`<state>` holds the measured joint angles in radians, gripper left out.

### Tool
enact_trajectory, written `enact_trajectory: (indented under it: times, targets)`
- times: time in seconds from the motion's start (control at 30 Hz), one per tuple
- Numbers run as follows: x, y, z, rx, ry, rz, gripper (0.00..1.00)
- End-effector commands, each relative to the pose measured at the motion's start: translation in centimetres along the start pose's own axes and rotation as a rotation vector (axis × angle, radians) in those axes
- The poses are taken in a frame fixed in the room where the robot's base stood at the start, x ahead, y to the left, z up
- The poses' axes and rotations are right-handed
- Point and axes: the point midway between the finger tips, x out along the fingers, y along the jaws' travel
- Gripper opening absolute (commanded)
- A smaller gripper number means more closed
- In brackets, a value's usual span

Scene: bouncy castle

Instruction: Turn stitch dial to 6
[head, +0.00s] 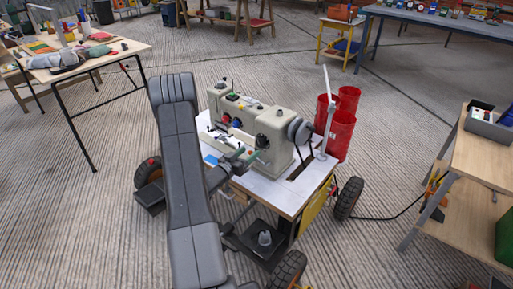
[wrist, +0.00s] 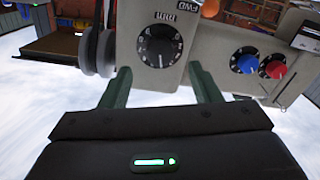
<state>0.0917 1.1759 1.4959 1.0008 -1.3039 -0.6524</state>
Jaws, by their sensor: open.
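The stitch dial (wrist: 159,46) is a round black dial with white marks on the cream sewing machine (head: 285,128). In the wrist view, lettering beside it appears upside down; its numbers are too small to read surely. The dial also shows in the head view (head: 262,141). My gripper (wrist: 162,78) is open, with its two green fingers apart, one to each side of the dial's lower part in the picture. Nothing is held between them.
A blue knob (wrist: 245,62) and a red knob (wrist: 276,69) sit right of the dial. A handwheel (head: 299,130) is at the machine's end. Red bins (head: 341,133) stand behind its white table (head: 290,196). A wooden bench (head: 480,160) stands right, with open floor between.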

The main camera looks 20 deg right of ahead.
Motion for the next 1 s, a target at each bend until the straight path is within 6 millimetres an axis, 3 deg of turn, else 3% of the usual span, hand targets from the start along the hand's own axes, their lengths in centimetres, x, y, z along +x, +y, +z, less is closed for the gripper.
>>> enact_trajectory:
  times: [0.1, 0.3, 0.7, 0.73, 0.93, 1.0]
  targets:
    - [2.5, 0.1, 0.1, 0.001, 0.000, 0.003, 0.57]
    - [5.0, 0.0, 0.1, 0.000, 0.000, 0.001, 0.57]
    - [5.9, 0.0, 0.0, -0.001, 0.000, -0.001, 0.57]
    - [5.9, 0.0, 0.0, -0.001, 0.000, -0.001, 0.55]
    - [5.9, 0.0, 0.0, 0.000, 0.000, -0.001, 0.16]
    - [5.9, 0.0, 0.0, 0.000, 0.000, -0.001, 0.12]
